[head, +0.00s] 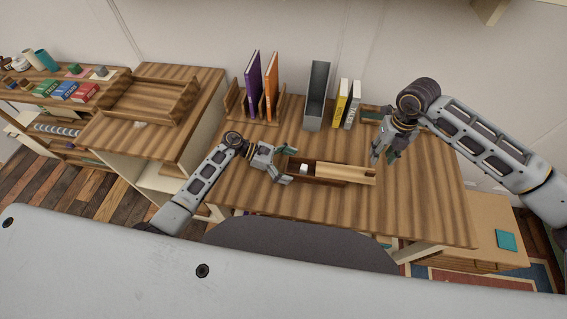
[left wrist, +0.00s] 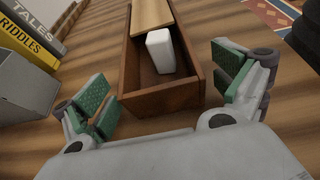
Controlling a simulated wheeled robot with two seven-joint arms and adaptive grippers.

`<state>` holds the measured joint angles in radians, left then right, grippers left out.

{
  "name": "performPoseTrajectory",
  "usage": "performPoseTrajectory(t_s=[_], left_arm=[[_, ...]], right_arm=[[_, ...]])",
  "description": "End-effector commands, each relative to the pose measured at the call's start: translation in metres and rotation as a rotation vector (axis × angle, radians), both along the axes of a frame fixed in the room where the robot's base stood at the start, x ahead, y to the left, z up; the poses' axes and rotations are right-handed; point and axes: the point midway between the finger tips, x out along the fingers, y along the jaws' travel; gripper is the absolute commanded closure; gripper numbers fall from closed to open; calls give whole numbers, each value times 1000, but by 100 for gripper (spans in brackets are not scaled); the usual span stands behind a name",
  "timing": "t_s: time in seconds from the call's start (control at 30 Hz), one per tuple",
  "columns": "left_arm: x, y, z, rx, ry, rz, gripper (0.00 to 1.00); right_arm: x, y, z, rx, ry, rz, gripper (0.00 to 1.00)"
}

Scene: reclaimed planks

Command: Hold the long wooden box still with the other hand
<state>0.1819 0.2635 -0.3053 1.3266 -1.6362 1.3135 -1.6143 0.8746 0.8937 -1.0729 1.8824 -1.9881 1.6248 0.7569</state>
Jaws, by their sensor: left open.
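The long wooden box (head: 318,181) lies on the table, dark brown, with a pale sliding lid (head: 352,173) drawn partway out to the right. A white block (head: 304,168) shows in its open left part. In the left wrist view the box (left wrist: 160,98) has its near end between the fingers of my left gripper (left wrist: 163,85), with the block (left wrist: 160,51) inside. My left gripper (head: 283,167) is open at the box's left end, with a gap on both sides. My right gripper (head: 383,157) is near the lid's right end; its finger gap is unclear.
A purple book (head: 253,84) and an orange book (head: 271,86) stand in a rack behind. A grey file holder (head: 316,95), a yellow book (head: 340,104) and a pale book stand to its right. The table front (head: 320,213) is clear.

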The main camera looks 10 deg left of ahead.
Motion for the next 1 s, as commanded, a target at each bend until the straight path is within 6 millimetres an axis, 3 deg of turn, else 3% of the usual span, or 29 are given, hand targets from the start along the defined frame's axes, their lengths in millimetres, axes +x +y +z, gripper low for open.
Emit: performPoseTrajectory(t_s=[0.47, 0.9, 1.0], left_arm=[[0, -6, -2, 0, -1, 0, 4], [0, -6, -2, 0, -1, 0, 59], [0, -6, -2, 0, -1, 0, 59]], right_arm=[[0, 0, 0, 0, 0, 0, 64], [0, 0, 0, 0, 0, 0, 64], [0, 0, 0, 0, 0, 0, 64]])
